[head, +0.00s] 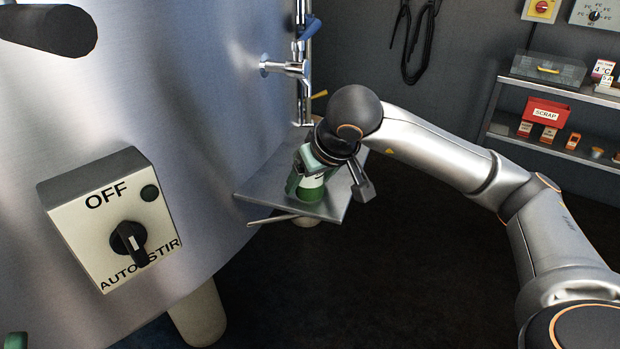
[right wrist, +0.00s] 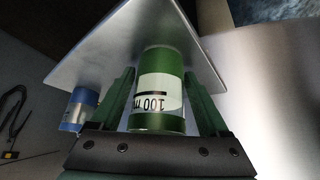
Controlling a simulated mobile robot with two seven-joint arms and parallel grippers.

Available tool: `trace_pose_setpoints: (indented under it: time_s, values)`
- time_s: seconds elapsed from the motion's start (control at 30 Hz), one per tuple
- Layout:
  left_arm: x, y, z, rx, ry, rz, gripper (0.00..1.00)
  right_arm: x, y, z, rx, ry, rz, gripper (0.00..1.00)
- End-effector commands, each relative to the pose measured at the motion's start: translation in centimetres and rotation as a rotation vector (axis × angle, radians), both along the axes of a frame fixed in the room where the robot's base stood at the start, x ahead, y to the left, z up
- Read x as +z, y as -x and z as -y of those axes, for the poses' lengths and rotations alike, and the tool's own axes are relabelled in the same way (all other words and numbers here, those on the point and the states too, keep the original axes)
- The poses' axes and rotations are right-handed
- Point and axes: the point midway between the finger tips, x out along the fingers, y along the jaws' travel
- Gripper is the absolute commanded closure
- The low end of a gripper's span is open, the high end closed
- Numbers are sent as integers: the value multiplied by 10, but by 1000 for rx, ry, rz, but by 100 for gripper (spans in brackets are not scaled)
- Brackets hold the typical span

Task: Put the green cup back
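The green cup (right wrist: 160,65) has a white band with "100 m" lettering, printed upside down in the right wrist view. In the head view the cup (head: 309,192) stands on a metal shelf plate (head: 262,193) at the side of the steel tank. My right gripper (head: 312,178) is at the cup. In the right wrist view its two green fingers (right wrist: 160,75) stand either side of the cup, with narrow gaps visible, so it looks open around it. A small green piece at the bottom left corner of the head view may be my left gripper; its state is not visible.
A blue and white cup (right wrist: 78,110) shows beside the plate in the right wrist view. A tap (head: 290,68) is above the plate. A switch box (head: 112,220) is on the tank. A wall shelf (head: 560,92) with a red SCRAP bin (head: 546,112) is at right.

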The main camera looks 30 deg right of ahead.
Motion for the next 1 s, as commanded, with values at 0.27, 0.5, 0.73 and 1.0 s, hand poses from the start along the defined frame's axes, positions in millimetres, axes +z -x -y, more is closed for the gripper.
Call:
trace_pose_setpoints:
  time_s: [0.27,0.5,0.73,1.0]
  values:
    - [0,0,0,-1,0,0,50,0,0,0,0,0,0,7]
    - [6,0,1,2,-5,2,50,13,4,0,0,0,2,7]
    - [20,1,0,15,-20,10,50,55,29,-3,0,0,6,7]
    - [20,-9,-5,50,-21,-41,50,94,57,-6,0,0,2,7]
